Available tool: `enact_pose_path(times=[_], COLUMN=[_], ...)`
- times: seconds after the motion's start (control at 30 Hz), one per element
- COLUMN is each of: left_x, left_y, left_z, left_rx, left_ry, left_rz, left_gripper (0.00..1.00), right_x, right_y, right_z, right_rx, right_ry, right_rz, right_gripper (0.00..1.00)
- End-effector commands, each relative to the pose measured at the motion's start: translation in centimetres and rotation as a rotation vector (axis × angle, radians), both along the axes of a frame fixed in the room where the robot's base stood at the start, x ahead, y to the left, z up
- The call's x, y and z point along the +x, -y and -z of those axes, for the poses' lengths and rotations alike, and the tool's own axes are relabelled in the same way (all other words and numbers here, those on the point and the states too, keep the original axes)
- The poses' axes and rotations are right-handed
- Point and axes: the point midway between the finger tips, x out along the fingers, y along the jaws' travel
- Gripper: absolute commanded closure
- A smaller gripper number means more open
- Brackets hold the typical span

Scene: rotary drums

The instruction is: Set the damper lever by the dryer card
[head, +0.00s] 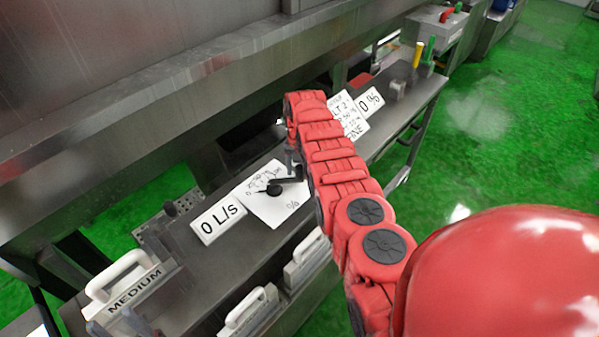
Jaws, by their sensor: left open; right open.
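A black crank-like lever (286,187) stands on a white plate with small markings (268,207); I cannot tell if it is the damper lever. A white card (349,118), partly hidden by my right arm, shows text ending in "FINE". A "0 %" sign (369,103) stands beside it. My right gripper (291,155) hangs from the end of the red arm, open, just above and beside the black lever; its fingers are mostly hidden.
A "0 L/s" sign (218,219) stands on the grey bench, left of the lever. White handled "MEDIUM" (133,287) and other handled pieces (249,311) line the front. A large metal drum housing (130,90) overhangs the back. Yellow (419,54) and green handles stand far right.

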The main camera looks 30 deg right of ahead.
Motion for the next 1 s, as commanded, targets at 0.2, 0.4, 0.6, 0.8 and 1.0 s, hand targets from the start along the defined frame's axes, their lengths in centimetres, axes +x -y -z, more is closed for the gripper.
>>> enact_pose_path(times=[0.2, 0.4, 0.6, 0.8, 1.0], left_x=[-0.01, 0.0, 0.0, 0.0, 0.0], left_y=[0.0, 0.0, 0.0, 0.0, 0.0], left_z=[0.42, 0.39, 0.39, 0.39, 0.4], left_rx=[0.0, 0.0, 0.0, 0.0, 0.0], left_ry=[0.001, 0.001, 0.0, 0.0, 0.0], left_rz=[0.0, 0.0, 0.0, 0.0, 0.0], left_gripper=[0.5, 0.5, 0.5, 0.5, 0.5], right_x=[-0.06, -0.05, -0.05, -0.04, -0.04], right_y=[0.0, 0.0, 0.0, -0.02, -0.02], right_z=[0.76, 0.74, 0.73, 0.72, 0.71], right_rx=[0.0, -0.001, -0.001, 0.0, 0.0], right_ry=[-0.001, -0.001, -0.001, 0.0, 0.0], right_rz=[-0.001, -0.001, 0.0, 0.0, -0.001], right_gripper=[0.37, 0.37, 0.67, 1.0, 1.0])
